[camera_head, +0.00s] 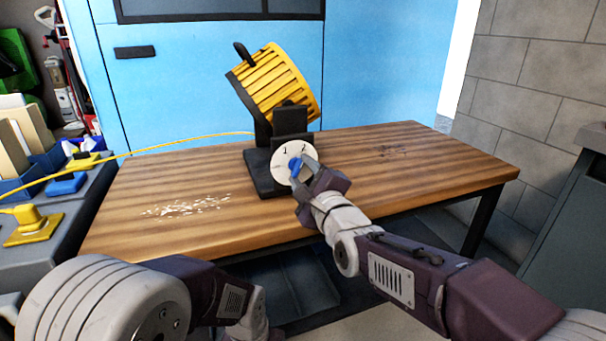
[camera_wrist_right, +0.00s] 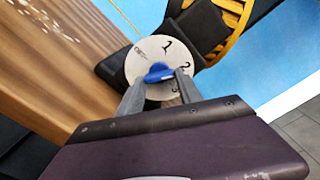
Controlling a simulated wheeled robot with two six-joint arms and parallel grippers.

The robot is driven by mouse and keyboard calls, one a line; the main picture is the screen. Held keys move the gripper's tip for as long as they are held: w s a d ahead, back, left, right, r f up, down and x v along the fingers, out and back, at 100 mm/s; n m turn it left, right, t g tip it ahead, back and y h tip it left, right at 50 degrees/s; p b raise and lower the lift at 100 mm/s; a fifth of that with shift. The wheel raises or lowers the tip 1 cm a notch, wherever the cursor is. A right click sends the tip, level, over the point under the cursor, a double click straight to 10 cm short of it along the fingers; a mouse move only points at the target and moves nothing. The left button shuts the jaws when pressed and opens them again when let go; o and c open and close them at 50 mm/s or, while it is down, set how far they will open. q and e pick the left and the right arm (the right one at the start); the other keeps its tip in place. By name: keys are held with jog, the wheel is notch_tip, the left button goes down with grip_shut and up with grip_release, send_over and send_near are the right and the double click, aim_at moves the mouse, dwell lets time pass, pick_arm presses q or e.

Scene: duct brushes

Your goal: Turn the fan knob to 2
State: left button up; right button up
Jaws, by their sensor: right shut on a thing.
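The yellow fan (camera_head: 276,82) stands on the wooden table on a black base (camera_head: 262,176). A round white dial (camera_head: 284,151) faces me at its front, with a blue knob (camera_head: 295,166) in its middle. In the right wrist view, the dial (camera_wrist_right: 136,68) carries small print at its left, a 1 at the top and a 2 at the right; a mark below the 2 is partly hidden. My right gripper (camera_head: 301,168) is shut on the blue knob (camera_wrist_right: 158,73), one finger on each side. The knob lies nearly level in that view; I cannot tell which end points. My left gripper is out of view.
The wooden table (camera_head: 400,170) is mostly bare, with pale flakes (camera_head: 183,207) at its left. A yellow cord (camera_head: 150,149) runs from the fan to a yellow plug (camera_head: 32,219) on the grey cart. A grey block wall (camera_head: 535,90) stands at the right.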

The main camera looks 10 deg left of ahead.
jog(key=o, duration=1.4)
jog(key=p+v, duration=0.3)
jog(key=v, duration=0.6)
